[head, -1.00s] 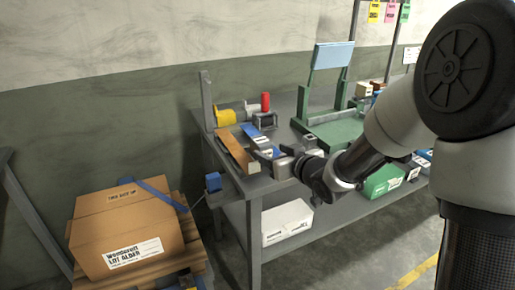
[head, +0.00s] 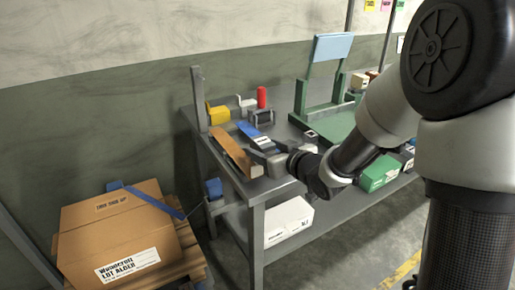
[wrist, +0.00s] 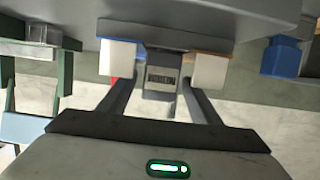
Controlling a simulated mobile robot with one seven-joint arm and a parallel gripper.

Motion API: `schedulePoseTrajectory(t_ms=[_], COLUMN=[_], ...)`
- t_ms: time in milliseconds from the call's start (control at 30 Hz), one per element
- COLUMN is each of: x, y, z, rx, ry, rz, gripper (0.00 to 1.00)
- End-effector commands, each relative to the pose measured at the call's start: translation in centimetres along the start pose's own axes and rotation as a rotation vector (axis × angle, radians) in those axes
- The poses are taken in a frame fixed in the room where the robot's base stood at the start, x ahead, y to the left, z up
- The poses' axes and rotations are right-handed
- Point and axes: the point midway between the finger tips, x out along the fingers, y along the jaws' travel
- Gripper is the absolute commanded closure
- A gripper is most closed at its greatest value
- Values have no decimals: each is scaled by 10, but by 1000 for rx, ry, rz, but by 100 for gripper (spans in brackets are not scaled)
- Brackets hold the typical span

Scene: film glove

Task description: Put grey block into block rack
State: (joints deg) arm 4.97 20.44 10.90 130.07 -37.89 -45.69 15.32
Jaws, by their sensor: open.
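My gripper (head: 262,152) is over the front left part of the workbench, beside the orange-brown wooden piece (head: 232,150). In the wrist view my gripper (wrist: 164,68) is open, with a pale pad on each finger. A grey block with a dark lettered label (wrist: 162,78) shows between the fingers, with gaps at its sides. A wide grey part lies just beyond it; I cannot tell what it is. In the head view my gripper hides the block. A dark grey item with lighter ends (head: 262,117) stands farther back; I cannot tell whether it is the block rack.
A yellow block (head: 217,115), a red cylinder (head: 262,97) and a blue piece (head: 250,132) are on the workbench (head: 285,187). A green stand (head: 330,122) is to the right. A blue item (head: 213,188) hangs at the left edge. A carton (head: 120,240) is on the floor pallet.

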Motion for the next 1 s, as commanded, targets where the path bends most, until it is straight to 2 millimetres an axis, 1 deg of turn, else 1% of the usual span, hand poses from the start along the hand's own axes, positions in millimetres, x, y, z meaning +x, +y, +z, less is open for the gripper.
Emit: schedulePoseTrajectory(t_ms=[167, 400, 433, 500, 667, 767, 867, 1000], x=[0, 0, 0, 0, 0, -3, -8, -17], y=[0, 0, 0, 0, 0, 0, 1, 0], z=[0, 0, 0, -1, -2, -10, -27, -56], rx=[0, 0, 0, 0, 0, -1, -3, -3], ry=[0, 0, 0, 1, 2, 3, 5, 5], rz=[1, 0, 1, 0, 1, 1, 3, 1], gripper=[42, 83, 88, 94, 94, 94, 94, 94])
